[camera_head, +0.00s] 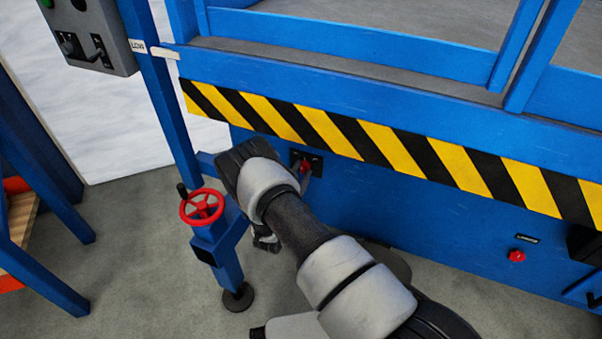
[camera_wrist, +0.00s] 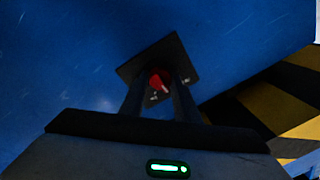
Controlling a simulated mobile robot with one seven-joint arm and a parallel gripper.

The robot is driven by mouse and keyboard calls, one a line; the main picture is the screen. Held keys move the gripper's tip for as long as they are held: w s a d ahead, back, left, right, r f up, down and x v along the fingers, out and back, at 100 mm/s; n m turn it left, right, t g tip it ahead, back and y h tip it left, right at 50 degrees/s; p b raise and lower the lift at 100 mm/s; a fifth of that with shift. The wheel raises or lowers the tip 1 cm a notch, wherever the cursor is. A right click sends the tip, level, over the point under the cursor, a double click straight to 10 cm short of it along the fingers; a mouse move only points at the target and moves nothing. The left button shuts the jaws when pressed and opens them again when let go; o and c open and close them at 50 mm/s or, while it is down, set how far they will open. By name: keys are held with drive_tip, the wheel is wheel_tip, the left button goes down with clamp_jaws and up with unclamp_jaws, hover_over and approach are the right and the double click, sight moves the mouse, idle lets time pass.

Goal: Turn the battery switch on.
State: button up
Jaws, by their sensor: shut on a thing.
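The battery switch is a red rotary knob (camera_wrist: 160,82) on a black square plate (camera_wrist: 176,56), mounted on the blue side of the machine. In the wrist view my gripper (camera_wrist: 160,92) has its two dark fingers on either side of the knob, shut on it. The knob carries a pale mark pointing down and slightly right. Small white lettering on the plate shows below the knob but is too small to read. In the head view the red knob (camera_head: 306,167) shows just past my wrist, and the fingertips are hard to make out.
A red handwheel (camera_head: 202,207) on a blue jack leg stands left of my arm. A red button (camera_head: 516,255) sits farther right on the blue panel. A yellow-and-black striped band (camera_head: 390,150) runs above the switch. A grey control box (camera_head: 92,38) hangs at upper left.

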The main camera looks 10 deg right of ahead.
drive_tip(key=m, duration=0.6)
drive_tip(key=shift+f+h, duration=0.1)
drive_tip(key=shift+h, duration=0.3)
drive_tip(key=shift+a+m+g+h, duration=0.15)
drive_tip(key=shift+m+g+h, duration=0.15)
drive_tip(key=shift+m, duration=2)
drive_tip(key=o, duration=1)
drive_tip(key=shift+o, duration=0.2)
drive_tip(key=p+v, duration=0.3)
drive_tip(key=v, duration=1.4)
drive_tip(key=shift+s, duration=0.25)
drive_tip(key=shift+a, duration=0.1)
